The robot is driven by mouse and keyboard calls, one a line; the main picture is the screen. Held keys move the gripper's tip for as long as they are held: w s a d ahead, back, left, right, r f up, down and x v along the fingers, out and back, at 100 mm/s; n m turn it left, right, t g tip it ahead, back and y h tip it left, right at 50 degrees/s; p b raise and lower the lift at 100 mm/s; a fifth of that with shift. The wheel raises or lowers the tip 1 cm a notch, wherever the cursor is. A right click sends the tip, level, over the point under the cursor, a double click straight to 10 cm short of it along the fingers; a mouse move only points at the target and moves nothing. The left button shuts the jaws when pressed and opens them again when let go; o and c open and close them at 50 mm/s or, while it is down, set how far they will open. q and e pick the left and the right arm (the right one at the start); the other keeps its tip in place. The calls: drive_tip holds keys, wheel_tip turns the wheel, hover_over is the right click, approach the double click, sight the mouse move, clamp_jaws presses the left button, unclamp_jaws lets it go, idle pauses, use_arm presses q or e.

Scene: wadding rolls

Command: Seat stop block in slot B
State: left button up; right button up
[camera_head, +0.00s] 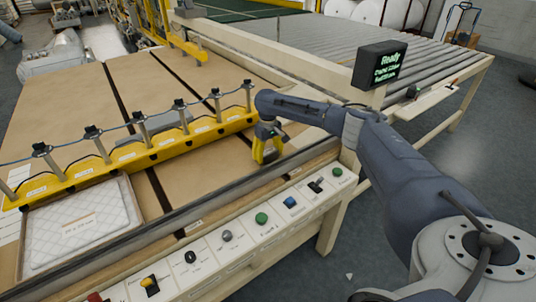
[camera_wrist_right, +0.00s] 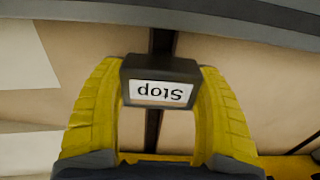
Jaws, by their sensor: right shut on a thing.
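My right gripper (camera_head: 267,158) points down over the table's near edge, just past the right end of the yellow bar. In the right wrist view its yellow fingers are shut on the black stop block (camera_wrist_right: 160,68), whose white label reads "Stop" upside down. The block lies across a dark slot (camera_wrist_right: 152,128) that runs beneath it; I cannot tell whether it touches the table. In the head view the block is hidden by the gripper. Dark slots (camera_head: 122,112) cross the brown table; I cannot read which is B. My left gripper is not in view.
A yellow bar (camera_head: 150,150) with several upright posts crosses the table left of my gripper. A white quilted pad (camera_head: 80,225) lies at the near left. A grey rail (camera_head: 200,196) and a button panel (camera_head: 228,262) line the front edge. A display (camera_head: 380,64) stands right.

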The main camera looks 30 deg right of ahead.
drive_tip(key=shift+f, duration=0.5)
idle(1.2)
drive_tip(key=o, duration=1.7)
